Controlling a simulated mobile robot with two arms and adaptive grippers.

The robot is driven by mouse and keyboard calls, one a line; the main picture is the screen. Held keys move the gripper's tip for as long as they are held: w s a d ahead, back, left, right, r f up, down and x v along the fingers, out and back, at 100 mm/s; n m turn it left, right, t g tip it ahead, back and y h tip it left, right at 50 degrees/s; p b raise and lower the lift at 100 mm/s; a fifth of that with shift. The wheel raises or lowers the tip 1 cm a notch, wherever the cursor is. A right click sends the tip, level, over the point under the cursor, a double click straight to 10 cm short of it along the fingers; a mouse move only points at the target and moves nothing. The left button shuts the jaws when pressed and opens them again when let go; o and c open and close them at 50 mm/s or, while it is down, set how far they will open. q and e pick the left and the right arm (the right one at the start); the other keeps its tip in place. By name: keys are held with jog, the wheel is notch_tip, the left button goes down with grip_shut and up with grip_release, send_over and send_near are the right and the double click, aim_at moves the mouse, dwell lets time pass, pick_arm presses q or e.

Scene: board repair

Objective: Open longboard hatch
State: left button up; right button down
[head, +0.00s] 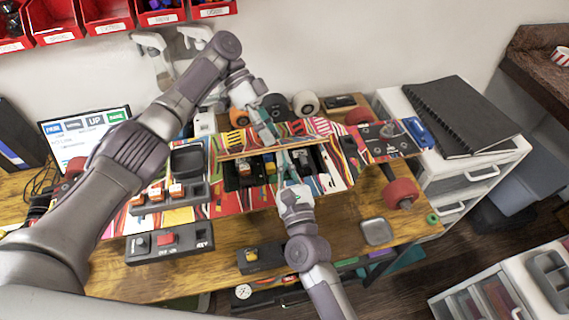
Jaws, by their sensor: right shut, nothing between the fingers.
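The longboard (340,172) lies across the workbench, with a colourful striped deck. Its hatch (305,127) is a long patterned panel that stands raised and tilted at the back of an open compartment (316,178). Dark parts with some yellow and red show inside the compartment. My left gripper (264,130) reaches over from behind and is at the hatch's upper left part; its fingers are too small to tell open or shut. My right gripper (283,162) comes from the front, shut and empty, with its fingertips over the compartment near the hatch's lower edge.
A blue clamp-like part (418,131) sits at the board's right end. Red wheels (401,193) and a grey dish (376,231) are at the right. A switch box (170,243) stands in front of the board. A white drawer unit (470,165) borders the bench.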

pick_arm(q)
jog(key=shift+o, duration=1.1)
jog(key=shift+f, duration=0.15)
